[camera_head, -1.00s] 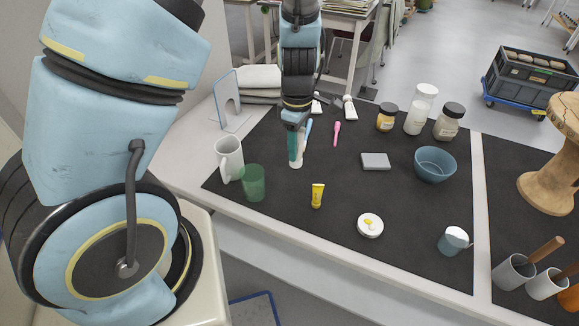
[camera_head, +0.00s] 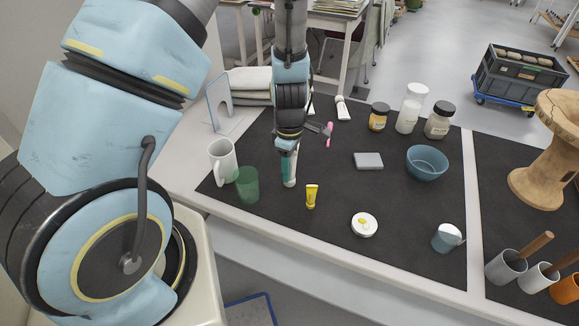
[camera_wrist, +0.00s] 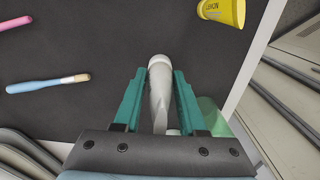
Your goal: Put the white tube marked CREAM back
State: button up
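My gripper (camera_wrist: 160,75), with teal fingers, is shut on a white tube (camera_wrist: 160,95). The tube stands roughly upright between the fingers. No lettering on it can be read. In the head view the lower white end of the tube (camera_head: 290,182) shows under my gripper (camera_head: 287,162), at or just above the dark mat (camera_head: 330,225); contact cannot be told. Two other white tubes lie at the back of the mat, one in clear sight (camera_head: 342,108) and one partly hidden behind my arm. Their marks are too small to read.
A green translucent cup (camera_head: 247,186) and a white mug (camera_head: 222,160) stand close left of my gripper. A yellow tube (camera_head: 311,196) stands to its right. A grey block (camera_head: 368,161), blue bowl (camera_head: 427,163) and round white tin (camera_head: 364,224) lie farther right. A blue brush (camera_wrist: 45,85) lies nearby.

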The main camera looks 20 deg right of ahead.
jog(key=o, duration=0.4)
notch_tip(320, 180, up, 12)
jog(key=shift+r, duration=0.2)
jog(key=a+r+m, duration=0.3)
jog(key=a, duration=0.5)
jog(key=a+r+m+t, duration=0.1)
jog(key=a+r+m, duration=0.2)
jog(key=a, duration=0.6)
jog(key=w+a+r+m, duration=0.1)
jog(key=a+r+m, duration=0.2)
jog(key=a, duration=0.5)
jog(key=shift+w+a+r+m+t, duration=0.1)
jog(key=shift+a+r+m+t, duration=0.15)
jog(key=shift+m, duration=0.55)
